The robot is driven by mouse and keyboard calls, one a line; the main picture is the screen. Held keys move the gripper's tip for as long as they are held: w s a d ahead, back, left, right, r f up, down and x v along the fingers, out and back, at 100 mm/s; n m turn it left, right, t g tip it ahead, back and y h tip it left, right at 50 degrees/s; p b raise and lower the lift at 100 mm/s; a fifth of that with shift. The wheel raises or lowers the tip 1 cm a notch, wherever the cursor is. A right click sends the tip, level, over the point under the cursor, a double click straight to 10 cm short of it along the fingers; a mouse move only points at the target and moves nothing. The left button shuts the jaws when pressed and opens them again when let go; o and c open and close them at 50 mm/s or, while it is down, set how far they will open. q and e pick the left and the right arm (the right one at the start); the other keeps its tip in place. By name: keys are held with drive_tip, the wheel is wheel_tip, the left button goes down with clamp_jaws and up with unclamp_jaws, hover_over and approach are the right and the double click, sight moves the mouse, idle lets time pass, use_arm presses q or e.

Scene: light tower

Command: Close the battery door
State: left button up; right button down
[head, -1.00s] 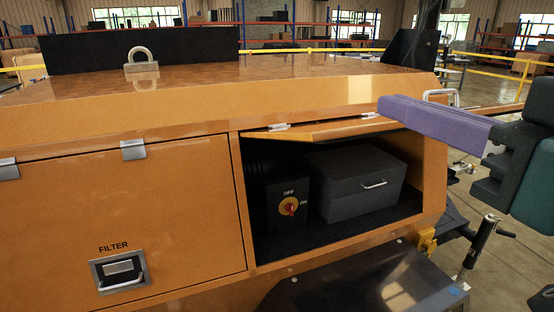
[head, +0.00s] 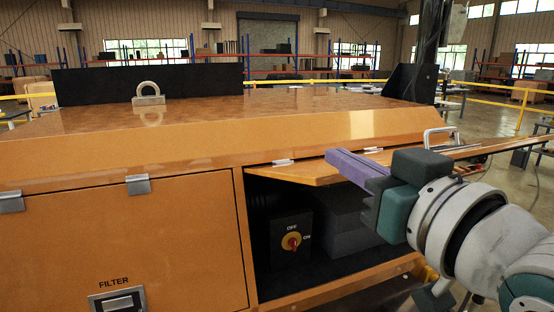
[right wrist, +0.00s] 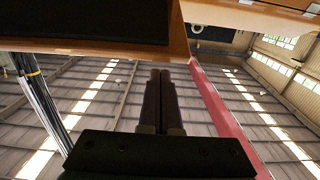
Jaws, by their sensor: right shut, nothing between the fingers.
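The battery door (head: 312,172) is the orange flap hinged along the top of the right compartment. It stands open, raised outward, with its outer face showing and a silver handle (head: 440,134) at its outer right part. My right gripper (head: 337,158) has purple fingers, shut and empty. In the head view they overlap the door's outer face near the hinges; I cannot tell whether they touch it. The shut fingers also show in the right wrist view (right wrist: 161,80), pointing up the picture. My right wrist hides part of the door and compartment. My left gripper is not in view.
The open compartment holds a red and yellow OFF/ON switch (head: 291,242) and a dark grey box (head: 345,220), partly hidden by my arm. A closed FILTER panel (head: 120,235) is on the left. A lifting ring (head: 149,92) stands on top.

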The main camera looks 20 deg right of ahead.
drive_tip(key=shift+s+f, duration=0.15)
drive_tip(key=shift+f, duration=0.2)
